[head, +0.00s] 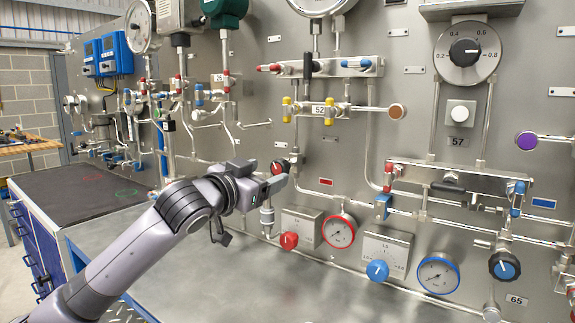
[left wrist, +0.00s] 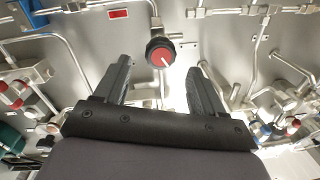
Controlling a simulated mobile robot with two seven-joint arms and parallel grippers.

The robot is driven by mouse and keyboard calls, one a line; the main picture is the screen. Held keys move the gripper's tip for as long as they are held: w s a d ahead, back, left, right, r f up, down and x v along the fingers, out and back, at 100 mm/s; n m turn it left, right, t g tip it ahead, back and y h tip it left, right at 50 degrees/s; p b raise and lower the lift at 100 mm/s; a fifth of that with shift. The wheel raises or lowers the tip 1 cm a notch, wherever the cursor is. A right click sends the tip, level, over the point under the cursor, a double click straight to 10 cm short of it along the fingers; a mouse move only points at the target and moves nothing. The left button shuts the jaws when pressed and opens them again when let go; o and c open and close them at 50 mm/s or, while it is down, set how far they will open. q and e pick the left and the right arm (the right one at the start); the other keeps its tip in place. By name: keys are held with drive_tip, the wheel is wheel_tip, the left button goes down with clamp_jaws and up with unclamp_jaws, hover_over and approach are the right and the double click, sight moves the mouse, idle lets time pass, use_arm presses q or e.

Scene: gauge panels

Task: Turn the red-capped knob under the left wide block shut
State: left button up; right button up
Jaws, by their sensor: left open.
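The red-capped knob (left wrist: 161,52) is a dark round knob with a red face and a white pointer line. In the left wrist view it lies ahead of and between the two fingers of my left gripper (left wrist: 163,66), which is open and empty. In the head view the knob (head: 279,166) shows at the tip of my left gripper (head: 275,181), partly covered by it. I cannot tell whether they touch. The left wide block (head: 325,67) is a metal bar above, with a black handle and red and blue end fittings. My right gripper is not in view.
A red knob (head: 289,240) and a red-rimmed gauge (head: 339,231) sit low on the panel, right of my gripper. A blue-capped knob (head: 504,266) is under the right block (head: 460,180). Pipes run close around the red-capped knob. The grey bench top (head: 220,285) is clear.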

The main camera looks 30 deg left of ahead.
sight(277, 169)
use_arm(q)
drive_tip(key=shift+w+r, duration=0.15)
drive_tip(key=shift+w, duration=0.2)
drive_tip(key=shift+w+d+p, duration=0.15)
drive_tip(key=shift+w+p, duration=0.25)
drive_tip(key=shift+w, duration=1.05)
drive_tip(key=shift+w+d+p, duration=0.1)
drive_tip(key=shift+w+p, duration=0.3)
drive_tip(key=shift+w, duration=1.05)
drive_tip(key=c, duration=1)
